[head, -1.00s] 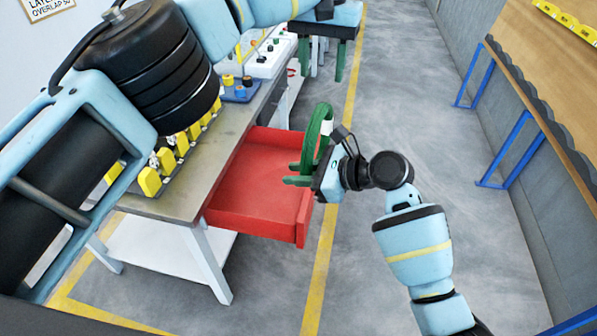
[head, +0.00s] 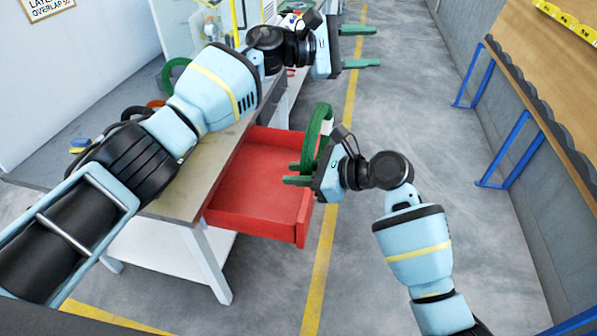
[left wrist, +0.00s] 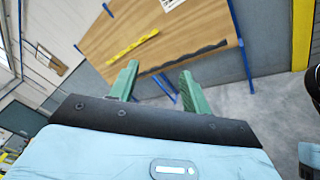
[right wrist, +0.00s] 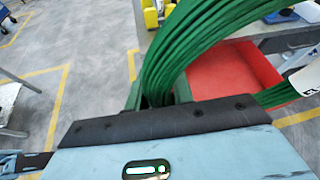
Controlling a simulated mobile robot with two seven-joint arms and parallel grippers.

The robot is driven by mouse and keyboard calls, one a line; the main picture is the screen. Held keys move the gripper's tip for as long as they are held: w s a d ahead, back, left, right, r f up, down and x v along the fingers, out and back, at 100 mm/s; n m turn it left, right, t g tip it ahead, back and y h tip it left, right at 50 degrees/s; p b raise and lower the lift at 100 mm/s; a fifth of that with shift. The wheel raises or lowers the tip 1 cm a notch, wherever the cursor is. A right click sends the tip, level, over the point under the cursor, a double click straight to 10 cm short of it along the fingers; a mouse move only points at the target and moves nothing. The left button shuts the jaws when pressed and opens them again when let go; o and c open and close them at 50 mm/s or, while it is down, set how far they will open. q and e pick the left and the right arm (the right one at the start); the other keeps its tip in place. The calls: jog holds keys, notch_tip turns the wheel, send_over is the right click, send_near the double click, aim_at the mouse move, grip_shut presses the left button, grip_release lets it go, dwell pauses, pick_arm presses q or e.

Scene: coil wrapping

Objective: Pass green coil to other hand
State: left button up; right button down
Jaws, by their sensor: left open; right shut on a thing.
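The green coil (head: 309,142) is a ring of green strands with a white band. My right gripper (head: 297,174) is shut on its lower part and holds it upright beside the red drawer. In the right wrist view the coil (right wrist: 200,45) rises from between the fingers, and part of it runs out of frame. My left gripper (head: 368,47) is open and empty, above and beyond the coil, with its green fingers pointing right. It is clear of the coil. In the left wrist view the fingers (left wrist: 158,82) are apart with nothing between them.
The open red drawer (head: 262,222) juts from the workbench (head: 178,200) just left of the coil. Another green ring (head: 166,76) lies farther back on the left. A wooden-topped bench (head: 540,70) stands at right. The grey floor between is clear.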

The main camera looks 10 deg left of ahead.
pick_arm(q)
jog(key=w+a+f+n+t+y, duration=0.2)
jog(key=a+f+n+t, duration=0.3)
jog(key=n, duration=0.4)
jog(key=w+a+f+n+t+y, duration=0.1)
jog(key=w+a+f+n+t, duration=0.15)
jog(key=a+n+t, duration=0.4)
jog(key=s+a+f+n+y, duration=0.3)
jog(key=f+n, duration=0.4)
jog(key=s+a+f+n+y, duration=0.2)
jog(key=a+f+n+y, duration=0.1)
jog(key=f+n, duration=0.45)
jog(key=s+a+f+n+y, duration=0.3)
jog(key=a+f+n, duration=0.1)
jog(key=f+n, duration=0.25)
jog(key=s+f+n+g+y, duration=0.2)
jog(key=s+f+n+g, duration=0.2)
jog(key=s+f+n, duration=1.1)
jog(key=s+a+f+n+g, duration=0.1)
jog(key=s+f+n, duration=0.1)
jog(key=s, duration=0.8)
jog(key=s+a+f+n+g, duration=0.1)
jog(key=s+f+n, duration=0.1)
jog(key=s, duration=0.8)
jog(key=s+a+f+n+g+y, duration=0.1)
jog(key=s+f+n+g, duration=0.1)
jog(key=s, duration=0.8)
jog(key=shift+s+f+n, duration=0.35)
jog(key=shift+f, duration=0.45)
